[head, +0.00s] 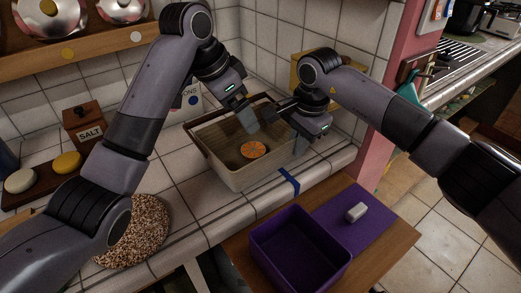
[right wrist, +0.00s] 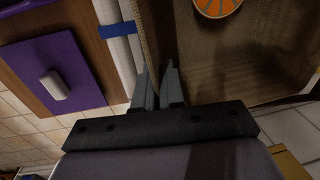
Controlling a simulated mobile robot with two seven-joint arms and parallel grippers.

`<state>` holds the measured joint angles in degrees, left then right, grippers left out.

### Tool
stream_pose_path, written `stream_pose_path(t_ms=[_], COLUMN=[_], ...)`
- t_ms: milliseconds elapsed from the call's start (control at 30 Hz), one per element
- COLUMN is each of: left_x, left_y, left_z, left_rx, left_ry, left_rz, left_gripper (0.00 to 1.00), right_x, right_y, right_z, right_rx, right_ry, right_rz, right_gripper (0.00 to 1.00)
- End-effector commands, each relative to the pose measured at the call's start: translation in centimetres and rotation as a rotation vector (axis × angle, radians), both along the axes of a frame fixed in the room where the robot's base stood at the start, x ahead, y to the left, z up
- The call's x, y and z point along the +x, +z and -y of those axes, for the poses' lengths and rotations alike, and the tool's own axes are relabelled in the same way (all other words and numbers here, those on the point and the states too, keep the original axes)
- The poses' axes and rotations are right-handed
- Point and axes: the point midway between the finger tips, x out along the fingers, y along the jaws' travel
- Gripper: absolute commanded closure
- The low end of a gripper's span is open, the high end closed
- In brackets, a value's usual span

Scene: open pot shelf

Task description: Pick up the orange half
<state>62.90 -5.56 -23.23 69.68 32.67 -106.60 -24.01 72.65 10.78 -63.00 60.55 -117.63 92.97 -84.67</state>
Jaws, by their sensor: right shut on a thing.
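The orange half (head: 253,149) lies cut side up on the floor of a beige box (head: 222,168) on the tiled counter. It also shows at the top edge of the right wrist view (right wrist: 217,6). My right gripper (head: 298,145) is at the box's right side; in the right wrist view its fingers (right wrist: 158,88) are shut on the box's thin wall, one on each side. My left gripper (head: 247,121) points down into the box, just above and behind the orange half, apart from it. Its finger gap cannot be made out.
A purple bin (head: 300,262) and a purple mat (head: 362,222) with a white block (head: 356,211) are on a lower wooden table in front. A salt box (head: 84,125), a board with round pieces, and a speckled round mat (head: 136,232) are on the left counter.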

Motion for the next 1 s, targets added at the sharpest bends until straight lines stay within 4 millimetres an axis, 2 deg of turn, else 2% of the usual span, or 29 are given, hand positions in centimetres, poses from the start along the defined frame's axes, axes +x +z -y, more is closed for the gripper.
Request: stream_pose_path(t_ms=[100,200,367,500,733,867,1000], left_x=[0.9,1.0,1.4,1.2,1.1,1.1,1.0], left_y=[2.3,3.1,4.7,4.3,3.8,1.6,-1.5], left_z=[0.2,1.0,1.0,1.7,1.8,1.8,1.8], left_rx=[0.067,0.112,0.171,0.184,0.193,0.193,0.193], left_ry=[-0.002,0.003,0.05,0.084,0.12,0.12,0.119], left_rz=[-0.003,-0.043,-0.088,-0.145,-0.181,-0.185,-0.184], left_gripper=[0.1,0.1,0.1,0.1,0.1,0.1,0.1], right_x=[0.0,0.0,0.0,0.0,0.0,0.0,0.0], right_y=[0.1,0.1,0.1,0.1,0.1,0.1,0.1], right_z=[0.0,0.0,0.0,0.0,0.0,0.0,0.0], right_rx=[0.001,0.001,0.001,0.001,0.001,0.001,0.001], right_ry=[0.0,0.0,0.0,0.0,0.0,0.0,0.0], right_rz=[0.001,0.001,0.001,0.002,0.002,0.002,0.002], right_gripper=[1.0,1.0,1.0,1.0,1.0,1.0,1.0])
